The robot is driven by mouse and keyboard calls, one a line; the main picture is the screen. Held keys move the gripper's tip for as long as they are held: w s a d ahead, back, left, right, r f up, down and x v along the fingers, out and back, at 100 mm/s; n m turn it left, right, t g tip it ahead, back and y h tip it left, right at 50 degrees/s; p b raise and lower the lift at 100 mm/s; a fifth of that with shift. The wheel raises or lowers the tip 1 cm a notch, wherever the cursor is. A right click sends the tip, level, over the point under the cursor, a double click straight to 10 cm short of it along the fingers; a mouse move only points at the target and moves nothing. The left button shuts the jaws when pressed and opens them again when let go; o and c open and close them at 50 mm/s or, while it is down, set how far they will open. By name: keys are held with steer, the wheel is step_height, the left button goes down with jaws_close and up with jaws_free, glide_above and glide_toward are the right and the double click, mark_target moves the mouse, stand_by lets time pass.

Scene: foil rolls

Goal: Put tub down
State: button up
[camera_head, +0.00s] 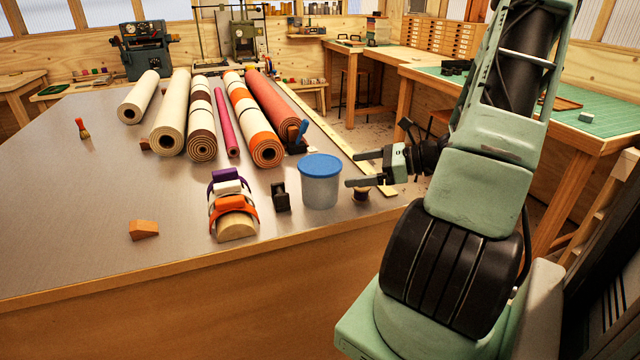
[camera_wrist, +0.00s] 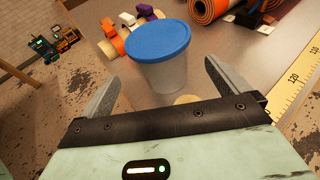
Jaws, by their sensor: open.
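The tub (camera_head: 320,184) is a translucent grey container with a blue lid. It stands upright on the metal-topped table (camera_head: 110,215) near the front right edge. My gripper (camera_head: 350,170) is open and empty just to the right of the tub, its two fingers pointing left towards it. In the wrist view the tub (camera_wrist: 160,58) stands beyond my open gripper (camera_wrist: 160,88), apart from the palm. I cannot tell whether a fingertip touches the tub.
Several rolls (camera_head: 202,125) lie across the table behind the tub. A black dispenser (camera_head: 281,196) and a rack of coloured bands (camera_head: 234,205) stand to its left. A small round spool (camera_head: 361,193) sits by my lower finger. A yellow ruler (camera_wrist: 292,88) runs along the table's right edge.

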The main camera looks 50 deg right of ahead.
mark_target(326, 172)
steer(key=p+x, duration=0.1)
steer(key=x, duration=0.7)
steer(key=shift+w+a+p, duration=0.1)
steer(key=shift+w+p, duration=0.2)
steer(key=shift+w, duration=0.05)
steer(key=c, duration=0.8)
